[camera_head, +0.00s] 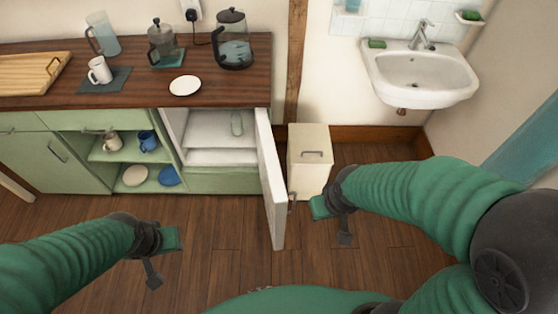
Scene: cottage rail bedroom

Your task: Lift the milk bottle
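A small, pale, translucent bottle (237,124), apparently the milk bottle, stands upright at the back of the open white-lined cabinet (205,158). It is small in view, and its contents are hard to tell. My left gripper (162,257) is open and empty above the wooden floor, in front of the cabinets and well short of the bottle. My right gripper (332,222) is open and empty, to the right of the open cabinet door (271,180), which lies between it and the bottle.
The open door juts toward me. A cream bin (309,160) stands right of it. The wooden counter (140,94) above holds a kettle (234,40), French press (162,42), pitcher (101,34), white mug (100,71) and plate (185,86). Open shelves with mugs are left.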

